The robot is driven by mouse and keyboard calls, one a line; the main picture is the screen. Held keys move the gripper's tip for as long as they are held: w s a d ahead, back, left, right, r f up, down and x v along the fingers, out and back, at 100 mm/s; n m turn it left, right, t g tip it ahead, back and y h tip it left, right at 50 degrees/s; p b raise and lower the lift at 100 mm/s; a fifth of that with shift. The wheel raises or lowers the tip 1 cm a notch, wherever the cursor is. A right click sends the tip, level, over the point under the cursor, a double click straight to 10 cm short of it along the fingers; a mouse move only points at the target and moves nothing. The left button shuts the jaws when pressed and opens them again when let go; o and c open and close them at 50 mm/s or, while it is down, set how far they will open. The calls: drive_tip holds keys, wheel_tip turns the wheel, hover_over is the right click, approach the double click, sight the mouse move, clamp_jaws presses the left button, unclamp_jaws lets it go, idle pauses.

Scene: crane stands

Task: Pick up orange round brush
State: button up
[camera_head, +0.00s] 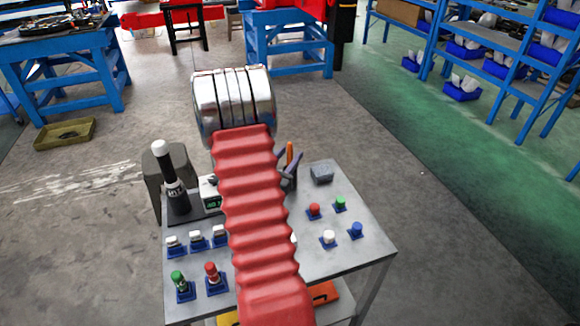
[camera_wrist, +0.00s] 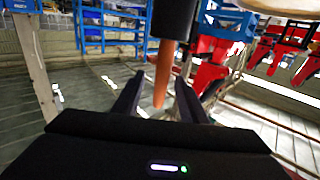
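The orange round brush (camera_head: 290,153) shows as a thin orange rod near the back edge of the grey stand, partly hidden by my red ribbed arm. In the wrist view the orange rod (camera_wrist: 162,76) tapers out of a black cylinder and lies between my fingers. My gripper (camera_wrist: 160,84) is open, with a dark finger on each side of the rod and a visible gap to each. In the head view my gripper (camera_head: 289,160) is mostly hidden behind my arm, with dark fingertips beside the rod.
The grey stand (camera_head: 345,262) holds a black bottle (camera_head: 176,185) with a white cap, a grey block (camera_head: 321,173), and several red, green, white and blue capped pieces. Blue workbenches and shelves stand behind. The floor to the right is clear.

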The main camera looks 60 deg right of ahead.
drive_tip(key=d, duration=0.5)
drive_tip(key=shift+w+f, duration=0.1)
idle(0.3)
idle(0.4)
clamp_jaws()
